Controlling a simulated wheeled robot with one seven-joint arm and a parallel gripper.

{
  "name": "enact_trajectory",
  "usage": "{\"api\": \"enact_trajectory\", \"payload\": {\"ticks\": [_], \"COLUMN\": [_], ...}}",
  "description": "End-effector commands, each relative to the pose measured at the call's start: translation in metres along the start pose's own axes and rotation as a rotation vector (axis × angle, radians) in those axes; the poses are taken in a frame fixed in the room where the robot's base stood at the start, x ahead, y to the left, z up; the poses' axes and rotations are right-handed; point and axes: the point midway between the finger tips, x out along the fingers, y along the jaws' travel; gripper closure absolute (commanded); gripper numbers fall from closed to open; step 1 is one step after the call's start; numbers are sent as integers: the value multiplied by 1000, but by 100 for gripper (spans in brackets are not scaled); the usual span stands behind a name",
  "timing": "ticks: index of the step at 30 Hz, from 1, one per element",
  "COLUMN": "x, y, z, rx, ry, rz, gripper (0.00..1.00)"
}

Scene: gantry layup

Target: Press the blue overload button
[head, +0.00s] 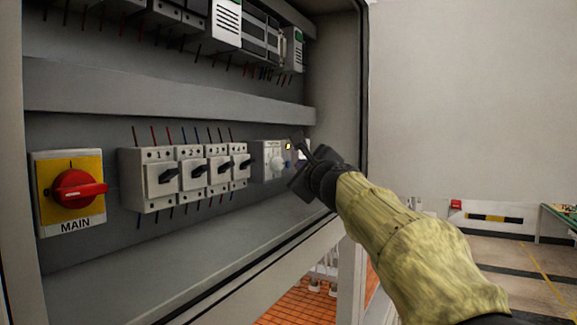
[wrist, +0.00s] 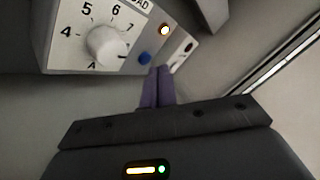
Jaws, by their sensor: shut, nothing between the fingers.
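The overload module (head: 268,160) sits at the right end of the lower row in the cabinet. In the head view the blue button (head: 287,164) is a tiny spot beside my gripper (head: 298,150). In the wrist view my gripper (wrist: 157,72) is shut and empty. Its fingertips are just right of the button and slightly lower in the picture; I cannot tell whether they touch the module.
A white numbered dial (wrist: 108,45) is left of the button. The cabinet's right side wall (head: 340,90) is close to my gripper.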

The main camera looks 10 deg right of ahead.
Motion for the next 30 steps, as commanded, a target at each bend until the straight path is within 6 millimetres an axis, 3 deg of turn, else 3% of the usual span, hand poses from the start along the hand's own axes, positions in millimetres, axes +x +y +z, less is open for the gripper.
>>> {"api": "enact_trajectory", "payload": {"ticks": [30], "x": [6], "y": [4], "z": [5], "rx": [0], "ry": [0], "rz": [0], "gripper": [100]}}
